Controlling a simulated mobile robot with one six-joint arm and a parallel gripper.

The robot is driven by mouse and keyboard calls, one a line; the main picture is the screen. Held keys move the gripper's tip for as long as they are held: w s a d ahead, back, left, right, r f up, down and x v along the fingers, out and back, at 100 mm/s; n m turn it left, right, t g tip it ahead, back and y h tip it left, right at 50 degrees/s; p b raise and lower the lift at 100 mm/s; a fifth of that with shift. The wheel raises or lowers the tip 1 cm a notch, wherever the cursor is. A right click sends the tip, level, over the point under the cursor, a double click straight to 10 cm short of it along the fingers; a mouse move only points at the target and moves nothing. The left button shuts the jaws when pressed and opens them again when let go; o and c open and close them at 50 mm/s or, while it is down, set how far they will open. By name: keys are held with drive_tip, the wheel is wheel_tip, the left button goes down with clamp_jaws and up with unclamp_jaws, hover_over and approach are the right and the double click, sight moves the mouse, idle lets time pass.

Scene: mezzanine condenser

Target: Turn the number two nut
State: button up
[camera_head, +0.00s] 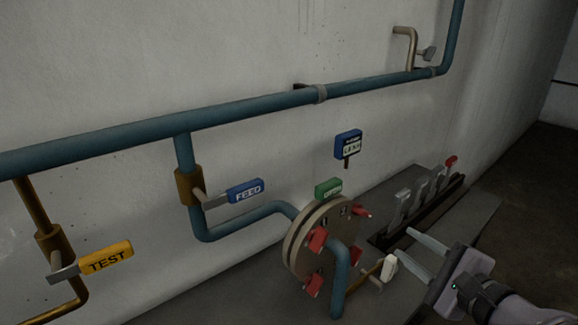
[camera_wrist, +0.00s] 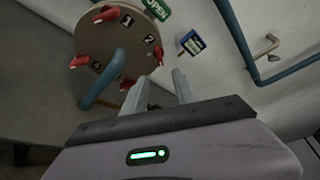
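A round flange (camera_head: 296,248) with red wing-like nuts stands on the blue pipe; it also shows in the wrist view (camera_wrist: 100,45). The number two nut (camera_wrist: 158,54) is red and sits beside the "2" label at the flange's right edge in the wrist view. In the head view it appears to be the upper right nut (camera_head: 362,211). My gripper (camera_head: 403,247) is to the right of the flange, apart from the nut. Its two fingers (camera_wrist: 159,80) are spread with nothing between them. In the wrist view the nut is beyond and slightly left of the fingertips.
A green tag (camera_head: 328,188) tops the flange, reading OPEN in the wrist view. A blue sign (camera_head: 348,145) stands behind. A lever bank (camera_head: 420,200) is behind my gripper. A pale-ended handle (camera_head: 389,267) is close to the lower finger. FEED (camera_head: 245,191) and TEST (camera_head: 106,258) valves are left.

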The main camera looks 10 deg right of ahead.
sight(366, 215)
drive_tip(key=p+x, duration=0.1)
drive_tip(key=x, duration=1.3)
drive_tip(key=shift+w+f+p, duration=0.1)
drive_tip(key=shift+p, duration=0.25)
drive_tip(key=shift+w+a, duration=0.15)
drive_tip(key=shift+w, duration=0.3)
clamp_jaws()
